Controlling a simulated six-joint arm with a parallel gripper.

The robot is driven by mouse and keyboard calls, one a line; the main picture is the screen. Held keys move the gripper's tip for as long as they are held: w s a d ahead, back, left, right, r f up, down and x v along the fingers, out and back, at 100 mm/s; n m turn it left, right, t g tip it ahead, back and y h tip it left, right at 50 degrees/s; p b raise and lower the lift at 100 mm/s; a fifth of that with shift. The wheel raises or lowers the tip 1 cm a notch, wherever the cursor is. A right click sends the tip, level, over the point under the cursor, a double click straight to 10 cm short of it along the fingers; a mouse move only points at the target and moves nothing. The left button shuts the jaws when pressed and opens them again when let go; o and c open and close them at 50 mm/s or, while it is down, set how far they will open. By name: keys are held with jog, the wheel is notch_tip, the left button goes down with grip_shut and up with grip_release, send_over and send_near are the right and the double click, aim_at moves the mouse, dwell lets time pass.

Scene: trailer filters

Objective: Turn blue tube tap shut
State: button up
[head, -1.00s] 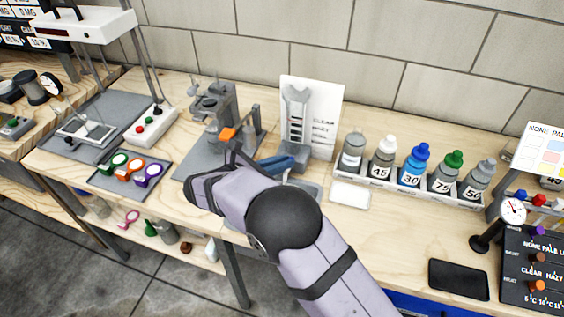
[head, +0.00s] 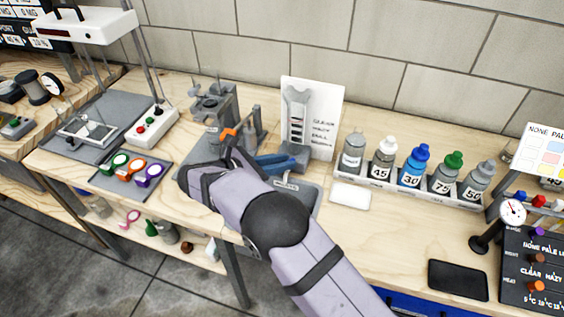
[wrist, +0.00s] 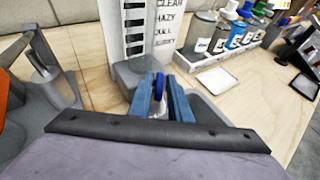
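A small upright blue piece (wrist: 159,80) with a pale, clear-looking part below it shows between my fingers in the wrist view. It looks like the blue tube tap, but its handle position is too small to tell. My gripper (wrist: 160,100) has two blue fingers, one on each side of it with little gap. Whether they press on it is unclear. In the head view my gripper (head: 274,163) is low beside the grey base of the card stand, and the blue piece cannot be made out there.
The card stand (head: 325,110) is just behind my fingers. A rack of capped bottles (head: 410,190) and a white tray (head: 350,194) are to the right. A grey clamp fixture with an orange part (head: 228,135) is close on the left.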

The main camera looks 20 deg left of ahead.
jog(key=b+v, duration=0.1)
jog(key=v, duration=0.6)
dwell(0.4)
jog(key=shift+s+a, duration=0.1)
jog(key=shift+s, duration=0.05)
jog(key=shift+o, duration=1.4)
jog(key=x, duration=0.6)
jog(key=shift+f, duration=0.4)
grip_shut()
